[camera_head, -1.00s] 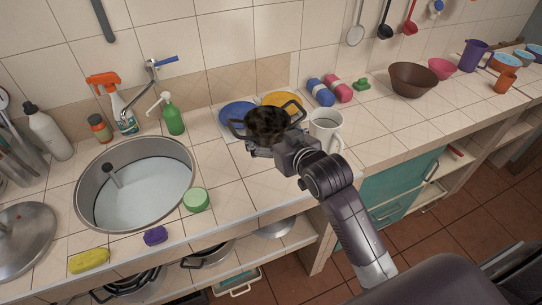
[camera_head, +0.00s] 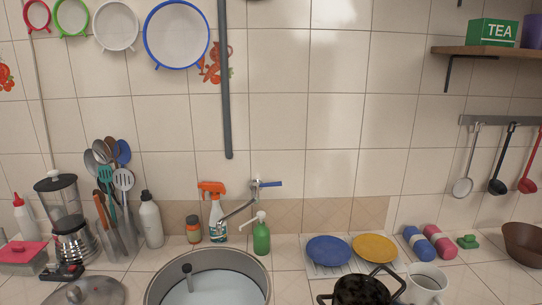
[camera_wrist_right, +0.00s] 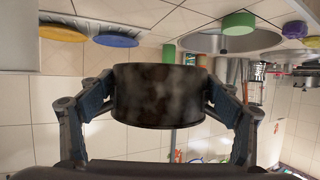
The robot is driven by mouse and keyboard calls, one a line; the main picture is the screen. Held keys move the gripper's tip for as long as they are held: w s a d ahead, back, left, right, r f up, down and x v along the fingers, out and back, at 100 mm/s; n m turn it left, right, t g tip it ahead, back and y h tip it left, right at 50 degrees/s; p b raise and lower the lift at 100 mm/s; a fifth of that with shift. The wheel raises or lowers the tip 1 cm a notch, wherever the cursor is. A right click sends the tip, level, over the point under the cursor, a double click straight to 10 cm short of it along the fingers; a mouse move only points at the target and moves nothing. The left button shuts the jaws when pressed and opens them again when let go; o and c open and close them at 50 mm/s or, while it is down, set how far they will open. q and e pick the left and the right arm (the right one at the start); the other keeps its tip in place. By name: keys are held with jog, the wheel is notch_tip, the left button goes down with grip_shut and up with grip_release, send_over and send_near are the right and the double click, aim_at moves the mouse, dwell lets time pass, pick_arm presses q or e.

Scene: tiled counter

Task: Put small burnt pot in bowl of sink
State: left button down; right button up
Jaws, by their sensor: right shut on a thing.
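The small burnt pot (camera_head: 360,292), black and sooty with two loop handles, is at the bottom edge of the head view, in front of the blue and yellow plates. In the right wrist view the pot (camera_wrist_right: 160,84) fills the middle, and my right gripper (camera_wrist_right: 160,100) is shut on it, with a finger on each side. The round metal sink bowl (camera_head: 158,282) is left of the pot in the head view, its lower part cut off. The sink's rim (camera_wrist_right: 190,42) also shows in the right wrist view, beyond the pot. My left gripper is not in view.
A faucet (camera_head: 240,208), spray bottle (camera_head: 215,215) and green soap dispenser (camera_head: 261,238) stand behind the sink. A blue plate (camera_head: 328,250), a yellow plate (camera_head: 374,248) and a white mug (camera_head: 426,281) are near the pot. A pot lid (camera_head: 95,292) lies left of the sink.

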jog(key=s+a+r+n+g+y+b, duration=0.1)
jog(key=s+n+g+y, duration=0.3)
jog(key=s, duration=0.7)
jog(key=shift+a+r+n+y+b, duration=0.2)
jog(key=shift+a+n+y+b, duration=0.35)
jog(key=shift+n+y+b, duration=0.2)
jog(key=shift+w+d, duration=0.1)
jog(key=shift+d, duration=0.05)
